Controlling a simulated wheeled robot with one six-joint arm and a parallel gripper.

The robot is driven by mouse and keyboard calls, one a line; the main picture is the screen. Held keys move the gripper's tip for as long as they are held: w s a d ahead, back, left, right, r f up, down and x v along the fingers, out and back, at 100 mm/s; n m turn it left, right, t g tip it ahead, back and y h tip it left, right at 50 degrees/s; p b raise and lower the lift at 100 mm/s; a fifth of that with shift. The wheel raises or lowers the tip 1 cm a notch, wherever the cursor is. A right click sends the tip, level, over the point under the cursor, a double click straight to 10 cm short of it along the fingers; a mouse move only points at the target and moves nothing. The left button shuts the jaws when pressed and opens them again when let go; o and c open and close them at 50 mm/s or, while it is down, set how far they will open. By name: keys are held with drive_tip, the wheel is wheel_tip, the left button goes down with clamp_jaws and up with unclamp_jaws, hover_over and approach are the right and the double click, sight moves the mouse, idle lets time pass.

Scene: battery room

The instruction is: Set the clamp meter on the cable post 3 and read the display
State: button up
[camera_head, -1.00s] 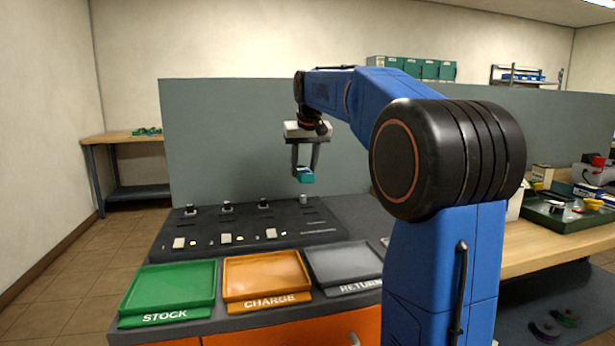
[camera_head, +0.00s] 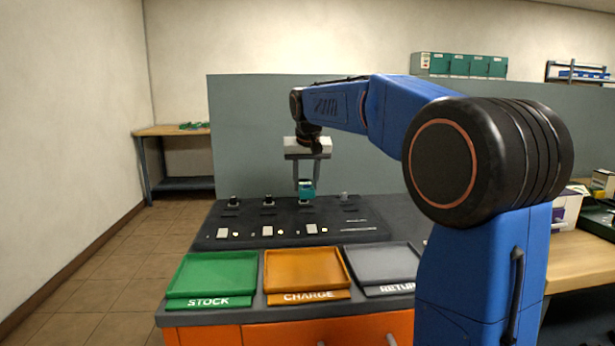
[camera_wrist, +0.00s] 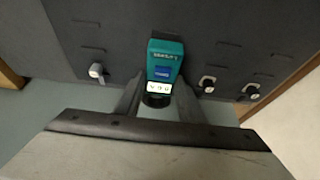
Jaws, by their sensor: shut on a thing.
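My gripper (camera_head: 306,182) is shut on the teal clamp meter (camera_head: 306,190). The meter is low over the black panel (camera_head: 370,225), at the third place from the left in the back row. The post there is hidden, so I cannot tell whether the meter is around it. The first post (camera_head: 234,201) and second post (camera_head: 268,200) stand to the left; a grey post (camera_head: 344,196) is to the right.
Pale blocks (camera_head: 267,231) lie along the panel's front. The green STOCK tray (camera_head: 212,272), orange CHARGE tray (camera_head: 306,268) and grey RETURN tray (camera_head: 384,264) stand empty in front. A grey partition (camera_head: 245,130) rises close behind. A wooden bench (camera_head: 560,262) is at right.

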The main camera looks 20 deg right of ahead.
sight(306, 195)
drive_tip(key=shift+f, duration=1.65)
drive_tip(key=shift+f, duration=0.55)
drive_tip(key=o, duration=0.9)
drive_tip(key=shift+o, duration=0.2)
drive_tip(key=shift+v, duration=5.5)
drive_tip(key=shift+s+f, duration=0.1)
